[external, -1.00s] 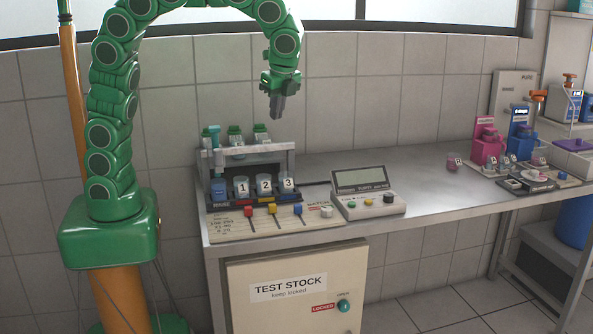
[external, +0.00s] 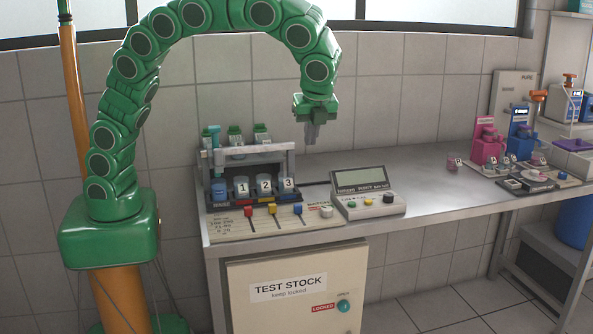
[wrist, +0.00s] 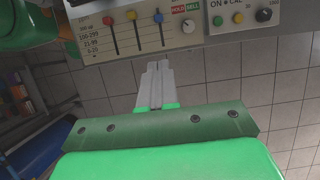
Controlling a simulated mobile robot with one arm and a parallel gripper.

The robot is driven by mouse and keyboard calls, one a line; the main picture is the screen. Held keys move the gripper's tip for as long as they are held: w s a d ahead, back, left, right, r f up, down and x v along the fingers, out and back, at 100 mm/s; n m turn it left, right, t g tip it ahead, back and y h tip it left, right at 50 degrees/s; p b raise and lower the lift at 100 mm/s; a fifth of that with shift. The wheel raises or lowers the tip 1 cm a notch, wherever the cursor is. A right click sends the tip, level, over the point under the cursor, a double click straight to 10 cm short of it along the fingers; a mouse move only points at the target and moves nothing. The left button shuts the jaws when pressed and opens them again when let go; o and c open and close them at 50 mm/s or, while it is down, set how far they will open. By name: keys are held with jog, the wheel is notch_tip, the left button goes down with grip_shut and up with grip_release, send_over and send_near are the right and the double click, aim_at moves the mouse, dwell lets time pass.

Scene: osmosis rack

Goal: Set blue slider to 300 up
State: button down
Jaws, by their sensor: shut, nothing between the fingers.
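The blue slider (external: 298,209) has a blue knob at the top of its slot, right of the yellow slider (external: 272,209) and the red slider (external: 248,211). All three stand on a beige panel (external: 228,230) with printed number ranges. In the wrist view the blue knob (wrist: 158,18) is at the top of the picture, with its slot running below it. My gripper (external: 311,140) is shut and empty, pointing down, above and slightly right of the slider panel. In the wrist view its fingers (wrist: 155,75) are together, just below the panel edge and apart from the blue knob.
A white dial (external: 326,211) sits right of the blue slider. A purity meter (external: 368,193) with buttons stands beside the panel. Numbered beakers (external: 264,184) stand in a rack behind the sliders.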

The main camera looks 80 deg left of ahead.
send_near(298, 205)
jog(key=d+r, duration=0.2)
jog(key=d, duration=0.5)
jog(key=x, duration=0.9)
jog(key=shift+a, duration=0.2)
jog(key=a, duration=0.3)
jog(key=shift+f, duration=0.2)
jog(key=shift+a, duration=0.6)
jog(key=shift+a, duration=1.5)
